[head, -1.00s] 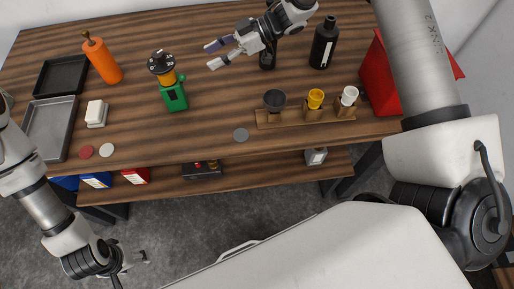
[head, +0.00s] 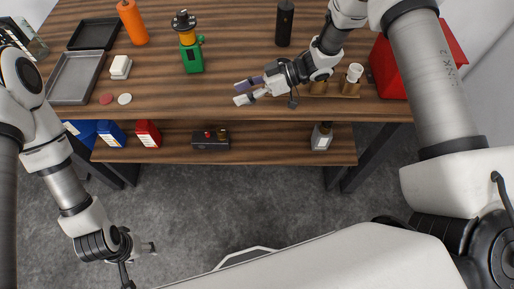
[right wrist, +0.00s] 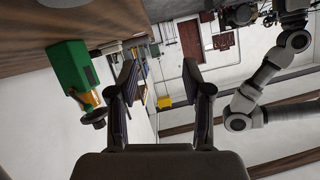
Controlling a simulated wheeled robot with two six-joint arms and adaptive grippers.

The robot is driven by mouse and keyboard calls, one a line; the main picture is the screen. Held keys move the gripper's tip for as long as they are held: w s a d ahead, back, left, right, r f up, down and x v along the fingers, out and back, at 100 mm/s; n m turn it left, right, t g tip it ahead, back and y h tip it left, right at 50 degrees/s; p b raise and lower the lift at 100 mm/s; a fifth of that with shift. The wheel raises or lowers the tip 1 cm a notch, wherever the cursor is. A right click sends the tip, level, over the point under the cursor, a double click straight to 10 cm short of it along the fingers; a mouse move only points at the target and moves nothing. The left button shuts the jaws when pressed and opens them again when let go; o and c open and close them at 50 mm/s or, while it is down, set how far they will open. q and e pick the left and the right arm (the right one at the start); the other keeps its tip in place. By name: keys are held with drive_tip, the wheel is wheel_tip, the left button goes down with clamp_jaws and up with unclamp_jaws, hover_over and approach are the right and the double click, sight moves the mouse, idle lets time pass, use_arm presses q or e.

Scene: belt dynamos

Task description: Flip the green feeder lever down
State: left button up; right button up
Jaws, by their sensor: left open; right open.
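The green feeder (head: 193,57) stands on the wooden table left of centre in the head view, with a yellow section and a black disc (head: 183,20) on top. A small green knob (head: 200,39) sticks out at its upper right; it may be the lever, and its position is unclear. In the right wrist view the feeder (right wrist: 72,66) is at the left, turned on its side. My right gripper (head: 239,93) is open and empty, right of the feeder and apart from it, near the table's front edge. My left gripper (head: 149,247) is open, low over the floor.
A wooden rack (head: 350,89) with cups is partly behind my right arm. A black bottle (head: 285,22), red bin (head: 389,67), orange bottle (head: 133,22), grey tray (head: 75,78) and white block (head: 120,66) stand around. The lower shelf (head: 270,143) holds boxes.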

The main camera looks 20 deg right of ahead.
drive_tip(key=s+f+m+t+h+b, duration=0.2)
drive_tip(key=s+f+m+h, duration=0.2)
drive_tip(key=s+f+m, duration=0.4)
wheel_tip(320, 180, down, 6)
drive_tip(key=shift+s+d+r, duration=0.2)
drive_tip(key=shift+s+d, duration=0.1)
drive_tip(key=shift+s, duration=0.6)
